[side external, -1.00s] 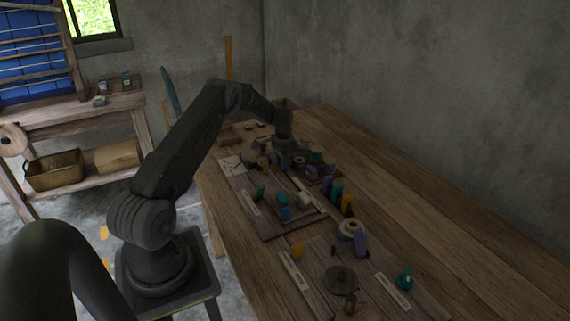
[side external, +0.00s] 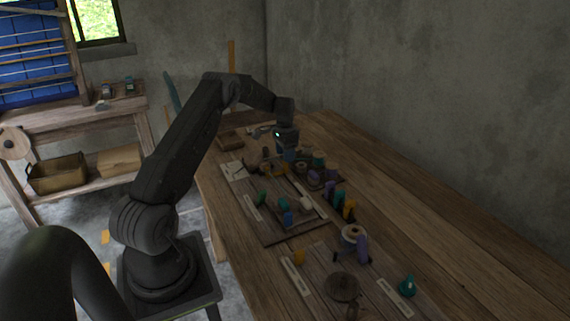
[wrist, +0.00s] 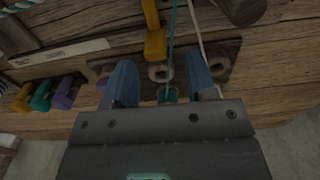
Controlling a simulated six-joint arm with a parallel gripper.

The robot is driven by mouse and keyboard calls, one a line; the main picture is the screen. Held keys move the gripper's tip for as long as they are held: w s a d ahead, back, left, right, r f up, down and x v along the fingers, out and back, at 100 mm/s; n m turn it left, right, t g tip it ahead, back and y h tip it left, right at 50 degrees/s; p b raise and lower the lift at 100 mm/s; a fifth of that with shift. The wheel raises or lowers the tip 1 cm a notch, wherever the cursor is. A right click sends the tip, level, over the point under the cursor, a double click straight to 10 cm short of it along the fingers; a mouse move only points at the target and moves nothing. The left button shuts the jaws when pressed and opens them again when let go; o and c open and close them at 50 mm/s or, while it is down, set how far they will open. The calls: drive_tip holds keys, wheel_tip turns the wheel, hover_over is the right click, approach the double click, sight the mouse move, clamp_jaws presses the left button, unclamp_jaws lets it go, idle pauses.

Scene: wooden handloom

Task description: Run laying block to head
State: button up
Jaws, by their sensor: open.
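My gripper (side external: 289,155) is over the far part of the workbench in the side view, above a cluster of small parts. In the wrist view its two blue fingers (wrist: 162,84) are apart. A teal cord (wrist: 171,40) and a white cord (wrist: 197,38) run between or near them. A small teal piece (wrist: 167,95) shows between the fingers near the palm; I cannot tell if it touches them. A yellow piece (wrist: 155,43) and a grey ring (wrist: 160,73) lie just beyond. I cannot tell which part is the laying block or the head.
Orange, teal and purple pegs (wrist: 63,92) stand left of the gripper, near a pale label strip (wrist: 60,52). Boards with coloured parts (side external: 268,232) fill the bench's near side. The bench's right side (side external: 420,215) is clear, beside the wall.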

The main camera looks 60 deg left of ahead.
wheel_tip(320, 180, up, 8)
drive_tip(key=shift+r, duration=0.1)
idle(0.4)
drive_tip(key=s+d+r+t+y, duration=0.1)
drive_tip(key=s+d+r, duration=0.1)
drive_tip(key=d+r, duration=0.85)
drive_tip(key=s+d+r+t, duration=0.2)
drive_tip(key=d+r, duration=0.5)
drive_tip(key=d, duration=0.7)
drive_tip(key=s+d+t, duration=0.1)
drive_tip(key=s+d, duration=0.7)
drive_tip(key=s, duration=0.2)
drive_tip(key=s+d+f+t+h, duration=0.1)
drive_tip(key=s+d, duration=0.7)
drive_tip(key=s, duration=0.3)
drive_tip(key=shift+d+t, duration=0.2)
drive_tip(key=shift+t, duration=0.1)
